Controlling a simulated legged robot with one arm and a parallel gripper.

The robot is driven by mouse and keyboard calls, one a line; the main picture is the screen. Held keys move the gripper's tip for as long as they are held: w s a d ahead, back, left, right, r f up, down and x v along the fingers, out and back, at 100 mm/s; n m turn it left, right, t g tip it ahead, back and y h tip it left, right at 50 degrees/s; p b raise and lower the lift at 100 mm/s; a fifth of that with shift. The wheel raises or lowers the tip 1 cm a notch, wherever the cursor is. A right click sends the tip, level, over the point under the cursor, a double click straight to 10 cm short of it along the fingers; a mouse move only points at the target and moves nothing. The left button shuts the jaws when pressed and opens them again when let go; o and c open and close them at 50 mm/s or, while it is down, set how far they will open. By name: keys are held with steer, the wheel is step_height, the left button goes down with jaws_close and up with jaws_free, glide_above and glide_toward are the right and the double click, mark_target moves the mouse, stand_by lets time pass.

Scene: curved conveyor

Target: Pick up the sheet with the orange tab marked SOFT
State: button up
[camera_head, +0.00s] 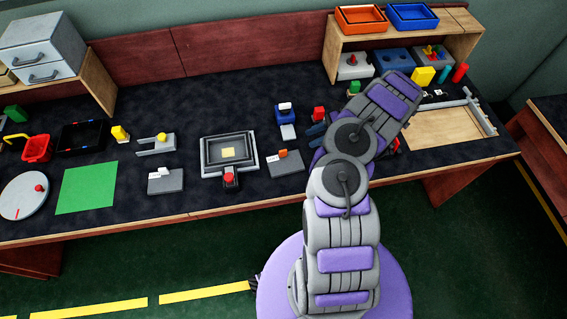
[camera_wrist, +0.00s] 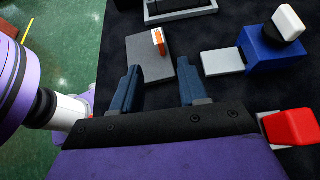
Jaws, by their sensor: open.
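The grey sheet (camera_head: 287,166) with an orange tab (camera_head: 282,153) lies flat on the dark tabletop, right of the black tray. In the wrist view the sheet (camera_wrist: 140,52) is just beyond my fingertips, with its orange and white tab (camera_wrist: 158,41) standing near its far right part. The lettering on the tab is too small to read. My gripper (camera_wrist: 157,72) is open and empty, its two dark blue fingers apart and pointing toward the sheet. The sheet's near edge lies between the fingers in the picture; I cannot tell the height gap. In the head view my arm hides most of the gripper.
A blue block with a white knob (camera_wrist: 270,45) and a light grey plate (camera_wrist: 222,62) lie right of the sheet. A red block (camera_wrist: 289,127) is close to my gripper's right side. Another grey sheet (camera_head: 166,184) has a white tab.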

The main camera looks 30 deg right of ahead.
mark_target(286, 150)
steer(key=b+x, duration=0.1)
steer(key=x, duration=0.6)
steer(key=shift+a+b, duration=0.2)
steer(key=shift+b, duration=0.2)
steer(key=shift+w+a+f+b, duration=0.25)
steer(key=shift+a+f+b, duration=0.2)
steer(key=shift+a+f, duration=0.2)
steer(key=shift+w+a+f+b, duration=0.25)
steer(key=shift+a+f+b, duration=0.15)
steer(key=shift+a+f, duration=0.2)
steer(key=shift+a+r, duration=0.1)
steer(key=shift+a, duration=0.4)
steer(key=c, duration=0.4)
steer(key=shift+d, duration=0.35)
jaws_close()
